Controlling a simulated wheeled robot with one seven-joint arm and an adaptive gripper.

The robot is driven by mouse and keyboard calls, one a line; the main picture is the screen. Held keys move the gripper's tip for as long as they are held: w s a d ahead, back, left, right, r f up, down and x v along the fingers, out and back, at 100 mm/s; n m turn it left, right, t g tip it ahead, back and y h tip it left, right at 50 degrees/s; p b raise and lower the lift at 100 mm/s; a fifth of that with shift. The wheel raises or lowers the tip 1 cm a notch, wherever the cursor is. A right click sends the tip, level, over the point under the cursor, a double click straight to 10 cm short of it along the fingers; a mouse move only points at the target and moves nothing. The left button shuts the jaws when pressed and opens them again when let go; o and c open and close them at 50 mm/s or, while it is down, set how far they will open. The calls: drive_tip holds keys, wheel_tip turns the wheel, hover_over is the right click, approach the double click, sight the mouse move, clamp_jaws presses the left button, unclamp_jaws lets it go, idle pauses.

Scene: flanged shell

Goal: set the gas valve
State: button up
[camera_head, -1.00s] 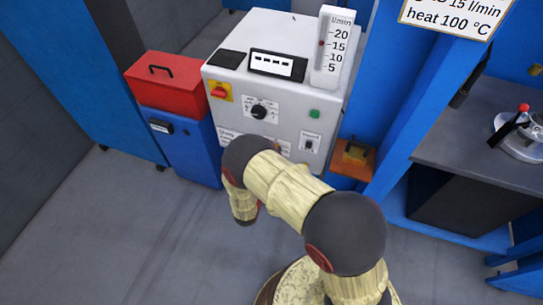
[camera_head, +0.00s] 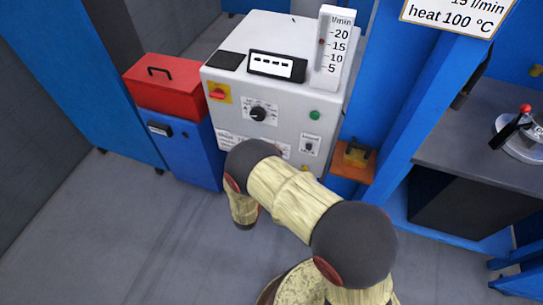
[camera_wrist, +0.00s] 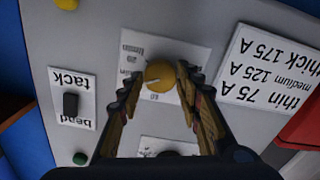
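The white machine (camera_head: 225,88) has a flow meter (camera_head: 333,50) on top, marked 5 to 20 l/min, with a red float between the 15 and 20 marks. My gripper (camera_wrist: 161,72) faces the machine's front panel, which appears upside down in the wrist view. A round yellow-orange knob (camera_wrist: 159,77) on a white label lies between my fingertips. The fingers are spread to either side of it; contact is unclear. My arm hides the gripper in the head view.
A black switch (camera_wrist: 70,103) marked tack and bead and a green button (camera_wrist: 80,158) are near my left finger. A black dial (camera_head: 258,114) and red switch (camera_head: 217,93) are higher on the panel. A red box (camera_head: 172,86) stands left; a workbench (camera_head: 470,150) is right.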

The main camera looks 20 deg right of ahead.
drive_tip(key=o, duration=0.3)
drive_tip(key=shift+w+r, duration=0.1)
drive_tip(key=shift+o, duration=0.2)
drive_tip(key=v, duration=1.2)
